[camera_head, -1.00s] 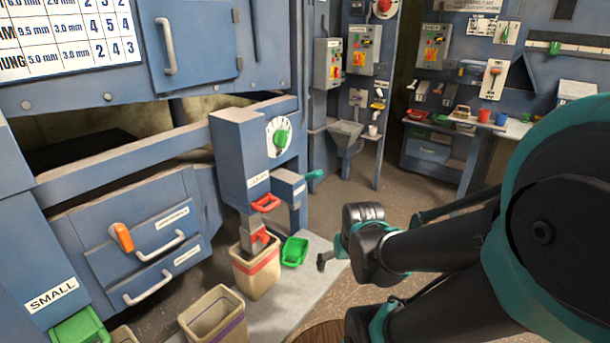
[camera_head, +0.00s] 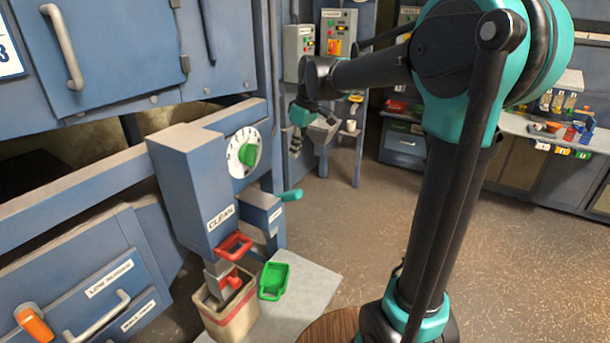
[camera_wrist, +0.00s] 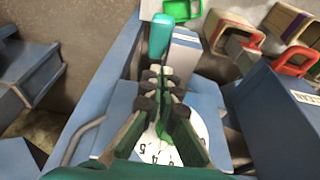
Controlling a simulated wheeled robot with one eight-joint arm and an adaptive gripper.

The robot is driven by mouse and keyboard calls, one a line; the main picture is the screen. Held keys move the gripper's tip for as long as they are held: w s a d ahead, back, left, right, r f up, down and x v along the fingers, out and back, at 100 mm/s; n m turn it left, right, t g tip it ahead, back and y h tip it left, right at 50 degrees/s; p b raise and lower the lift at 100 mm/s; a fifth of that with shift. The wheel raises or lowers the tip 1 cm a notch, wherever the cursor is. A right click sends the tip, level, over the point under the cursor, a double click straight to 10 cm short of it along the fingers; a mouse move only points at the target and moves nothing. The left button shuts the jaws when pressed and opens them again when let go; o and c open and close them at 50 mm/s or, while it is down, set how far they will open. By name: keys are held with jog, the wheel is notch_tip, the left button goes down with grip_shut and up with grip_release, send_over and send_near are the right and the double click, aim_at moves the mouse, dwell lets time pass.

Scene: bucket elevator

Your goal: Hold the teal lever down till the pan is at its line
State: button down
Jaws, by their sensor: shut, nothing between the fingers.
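The teal lever (camera_head: 291,195) sticks out to the right from a small box on the blue CLEAN machine. In the wrist view the lever (camera_wrist: 161,36) lies just beyond my fingertips, with a visible gap. My gripper (camera_head: 301,118) is up above and behind the lever in the head view. In the wrist view my gripper (camera_wrist: 160,84) is shut and empty, in front of the white dial (camera_wrist: 160,150). A green pan (camera_head: 274,281) rests on the light platform below the lever; it also shows at the top of the wrist view (camera_wrist: 183,9). I can make out no line on it.
A red handle (camera_head: 234,246) and a red-banded bin (camera_head: 230,312) stand left of the green pan. The dial (camera_head: 244,153) has a green knob. Drawers line the left; open floor lies to the right.

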jog(key=shift+w+r, duration=0.15)
jog(key=shift+w, duration=0.15)
send_over(293, 191)
jog(key=x, duration=0.3)
jog(key=s+x, duration=0.1)
jog(key=x, duration=0.2)
jog(key=d+x, duration=0.1)
jog(key=x, duration=0.2)
jog(key=shift+s+f, duration=0.15)
jog(key=shift+f, duration=0.05)
jog(key=f, duration=0.2)
jog(key=d+f, duration=0.1)
jog(key=shift+s, duration=0.35)
jog(key=shift+s+d+f, duration=0.2)
jog(key=shift+d+f, duration=0.1)
jog(key=shift+f, duration=0.25)
